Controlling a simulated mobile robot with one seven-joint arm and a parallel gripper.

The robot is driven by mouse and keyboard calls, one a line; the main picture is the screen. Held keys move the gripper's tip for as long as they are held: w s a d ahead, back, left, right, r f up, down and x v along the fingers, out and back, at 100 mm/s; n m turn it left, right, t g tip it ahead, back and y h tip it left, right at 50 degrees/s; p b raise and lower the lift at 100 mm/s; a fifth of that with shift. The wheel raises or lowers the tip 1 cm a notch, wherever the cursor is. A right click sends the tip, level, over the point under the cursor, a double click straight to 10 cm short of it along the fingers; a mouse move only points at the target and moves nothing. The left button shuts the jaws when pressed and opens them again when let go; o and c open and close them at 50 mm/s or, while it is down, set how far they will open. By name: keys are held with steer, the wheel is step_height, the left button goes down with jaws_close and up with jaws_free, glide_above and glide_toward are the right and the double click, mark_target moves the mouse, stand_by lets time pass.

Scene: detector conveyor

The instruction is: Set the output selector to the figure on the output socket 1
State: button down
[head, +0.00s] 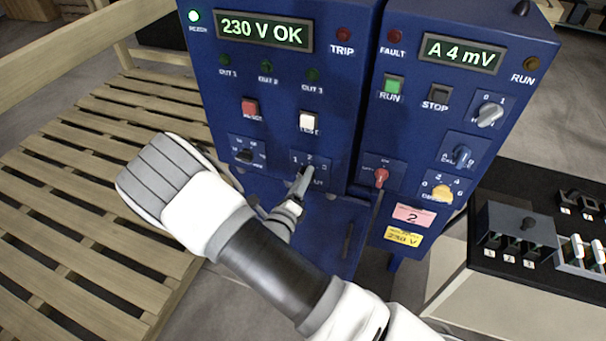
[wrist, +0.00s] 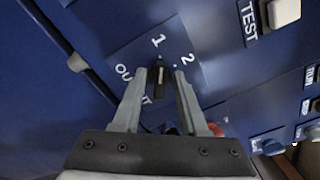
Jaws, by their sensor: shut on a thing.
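The output selector (wrist: 160,72) is a small dark knob on a blue plate marked OUT, with the figures 1 and 2 showing in the wrist view. Its pale line runs upright there and appears to point towards the 1. My gripper (wrist: 161,90) has its fingers on both sides of the knob and is shut on it. In the head view my gripper (head: 300,182) reaches the plate with 1, 2 and 3 (head: 309,160) and covers much of the knob.
The left cabinet display (head: 265,30) reads 230 V OK. A dark selector (head: 245,155) sits left of my gripper, a white button (head: 309,121) above and a red knob (head: 380,178) at right. A wooden pallet (head: 75,200) lies left.

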steer(key=shift+f+n, duration=0.1)
steer(key=shift+n, duration=0.4)
steer(key=c, duration=0.8)
jaws_free()
steer(key=shift+s, duration=0.1)
steer(key=b+v, duration=0.1)
steer(key=v, duration=1.6)
steer(key=shift+s+a, duration=0.1)
steer(key=shift+s, duration=0.05)
